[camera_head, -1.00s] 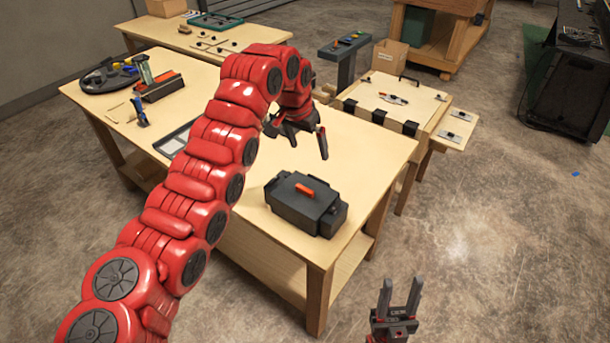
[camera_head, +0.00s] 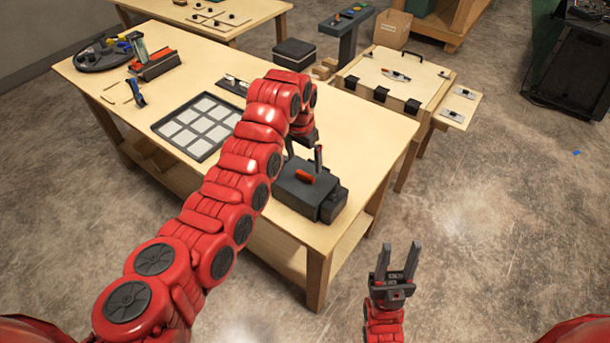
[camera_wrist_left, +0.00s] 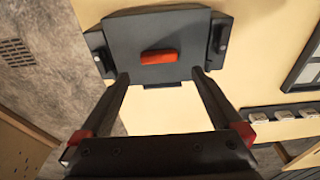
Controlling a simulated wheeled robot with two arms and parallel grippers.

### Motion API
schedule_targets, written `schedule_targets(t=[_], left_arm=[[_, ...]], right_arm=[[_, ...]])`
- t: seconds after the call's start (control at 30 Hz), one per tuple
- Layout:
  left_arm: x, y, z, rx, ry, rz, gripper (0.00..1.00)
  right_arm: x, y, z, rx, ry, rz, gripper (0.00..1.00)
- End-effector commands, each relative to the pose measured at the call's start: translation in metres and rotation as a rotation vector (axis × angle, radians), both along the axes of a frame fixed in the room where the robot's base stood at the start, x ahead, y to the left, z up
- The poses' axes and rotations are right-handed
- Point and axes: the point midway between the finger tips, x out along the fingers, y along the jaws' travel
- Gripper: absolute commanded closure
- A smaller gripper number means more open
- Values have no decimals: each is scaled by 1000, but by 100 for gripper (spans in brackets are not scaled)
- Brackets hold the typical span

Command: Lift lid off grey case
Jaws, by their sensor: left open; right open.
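The grey case (camera_head: 325,202) stands on the wooden table near its front right corner. Its dark lid (camera_head: 293,190) is on it, with a red-orange handle (camera_head: 306,177) on top. In the left wrist view the lid (camera_wrist_left: 190,30) shows from above with the handle (camera_wrist_left: 158,57) in its middle. My left gripper (camera_head: 304,158) is open and empty, just above and behind the lid. In the wrist view its fingers point toward the lid with the handle ahead, between their lines. My right gripper (camera_head: 398,262) is open and empty, over the floor in front of the table.
A tray with pale squares (camera_head: 198,127) lies left of my left arm. A round dark tray with tools (camera_head: 103,54) and a red-and-grey device (camera_head: 154,65) are at the far left. A wooden box with black clasps (camera_head: 392,85) stands behind the table.

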Motion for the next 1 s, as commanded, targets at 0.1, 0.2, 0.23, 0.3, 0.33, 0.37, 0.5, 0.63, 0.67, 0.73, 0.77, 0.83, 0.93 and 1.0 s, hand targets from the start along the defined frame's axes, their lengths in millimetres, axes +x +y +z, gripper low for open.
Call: schedule_targets(t=[0.1,0.2,0.23,0.3,0.33,0.37,0.5,0.63,0.67,0.73,0.77,0.83,0.93,1.0], left_arm=[[0,0,-5,1,1,0,0],[-1,0,-10,0,0,1,0],[-1,0,-13,-1,1,1,0],[-4,-1,-21,-2,5,1,0],[-5,0,-26,-1,6,2,0],[-5,0,-30,-1,4,1,0],[-1,-2,-49,1,-1,-1,0],[-2,-2,-58,1,1,0,0],[-1,-2,-58,1,1,0,0],[-1,-2,-58,0,0,0,0],[-1,-2,-58,-1,-1,0,0],[-1,-2,-58,-1,-1,0,7],[-1,-2,-57,-1,-1,0,25],[-1,-2,-57,-1,-1,1,38]], right_arm=[[0,0,4,0,0,0,54],[0,0,11,0,0,0,54],[0,0,14,0,0,0,54],[0,0,25,0,0,0,54],[0,0,30,0,0,0,54],[0,0,35,0,0,0,54],[0,0,36,0,0,0,54],[0,0,36,0,0,0,54],[0,0,36,0,0,0,54],[0,0,36,0,0,0,54],[0,0,36,0,0,0,54],[0,0,35,0,0,0,54],[0,0,36,0,0,0,54],[0,0,36,0,0,0,54]])
